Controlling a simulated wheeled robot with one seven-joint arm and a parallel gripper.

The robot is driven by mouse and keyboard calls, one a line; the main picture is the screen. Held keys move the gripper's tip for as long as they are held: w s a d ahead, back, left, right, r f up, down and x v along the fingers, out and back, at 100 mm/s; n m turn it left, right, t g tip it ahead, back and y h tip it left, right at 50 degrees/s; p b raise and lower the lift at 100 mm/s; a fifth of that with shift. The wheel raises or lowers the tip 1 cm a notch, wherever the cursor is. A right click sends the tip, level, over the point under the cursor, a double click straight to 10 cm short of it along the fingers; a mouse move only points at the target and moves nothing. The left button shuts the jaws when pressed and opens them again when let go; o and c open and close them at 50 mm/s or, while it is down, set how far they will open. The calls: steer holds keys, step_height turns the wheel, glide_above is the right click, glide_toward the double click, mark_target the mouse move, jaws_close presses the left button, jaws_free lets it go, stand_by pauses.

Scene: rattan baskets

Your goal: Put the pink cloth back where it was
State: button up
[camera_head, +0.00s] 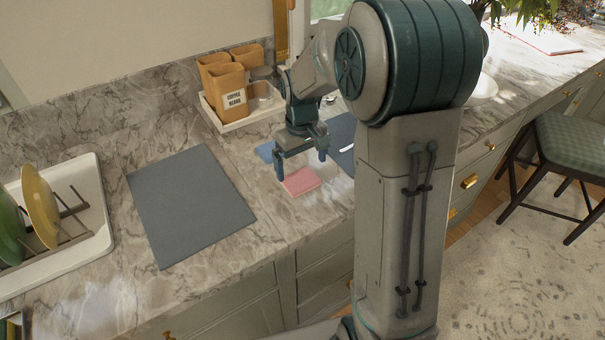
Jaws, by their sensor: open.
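The pink cloth (301,181) lies folded flat on the marble counter near its front edge. My gripper (301,168) points down over the cloth with its two fingers apart. One finger is at the cloth's left and the other is above its right back side. I cannot tell how high the fingertips are above the counter. A blue cloth (265,152) lies just behind, partly hidden by my gripper.
A grey mat (191,204) lies to the left. A dish rack (57,238) with plates stands at the far left. A white tray (243,117) with containers stands at the back. A dark mat (342,136) lies to the right, partly hidden by my arm.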

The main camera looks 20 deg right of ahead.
mark_target(302, 180)
step_height(302, 180, up, 6)
steer(key=s+r+m+t, duration=0.1)
steer(key=s+r, duration=0.3)
steer(key=s, duration=0.6)
steer(key=s+f+m+t, duration=0.1)
steer(key=s+m+t, duration=0.1)
steer(key=s, duration=0.9)
steer(key=shift+f+m, duration=0.25)
steer(key=shift+m, duration=0.05)
